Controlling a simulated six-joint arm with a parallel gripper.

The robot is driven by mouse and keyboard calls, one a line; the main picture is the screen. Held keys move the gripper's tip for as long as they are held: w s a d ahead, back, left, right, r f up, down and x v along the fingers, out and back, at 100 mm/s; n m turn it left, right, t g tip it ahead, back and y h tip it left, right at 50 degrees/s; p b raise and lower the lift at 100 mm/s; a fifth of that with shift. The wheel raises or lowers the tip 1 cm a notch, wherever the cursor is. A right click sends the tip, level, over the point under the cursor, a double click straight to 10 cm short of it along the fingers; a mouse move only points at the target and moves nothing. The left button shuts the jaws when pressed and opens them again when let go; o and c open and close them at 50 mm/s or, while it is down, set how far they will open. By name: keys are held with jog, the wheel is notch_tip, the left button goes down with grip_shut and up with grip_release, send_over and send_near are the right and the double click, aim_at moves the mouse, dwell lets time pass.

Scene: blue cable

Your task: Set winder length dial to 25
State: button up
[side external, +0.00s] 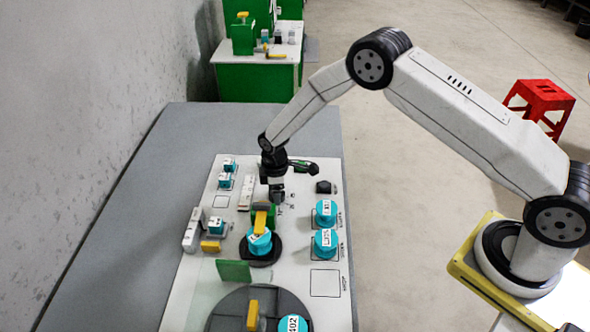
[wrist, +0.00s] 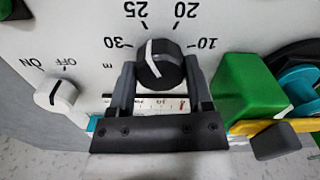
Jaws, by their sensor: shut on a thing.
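The length dial (wrist: 165,68) is a black round knob with a white pointer line, on a white panel (wrist: 85,30) marked 10, 20, 25 and 30. The pointer line leans up and slightly left, towards the 25 mark. My gripper (wrist: 160,66) has one finger on each side of the dial and is shut on it. In the side external view my gripper (side external: 276,196) points down at the panel behind the teal spool on its black disc; the dial is hidden there.
A white ON/OFF knob (wrist: 57,96) sits left of the dial. A green block (wrist: 246,88) stands close to the right finger, with a yellow part (wrist: 262,126) beside it. Teal spools (side external: 326,212) stand right of my gripper on the white board.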

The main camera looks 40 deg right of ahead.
dwell(0.3)
jog(key=o, duration=1.3)
jog(key=shift+r, duration=0.15)
jog(key=shift+r, duration=3.8)
jog(key=shift+r, duration=0.1)
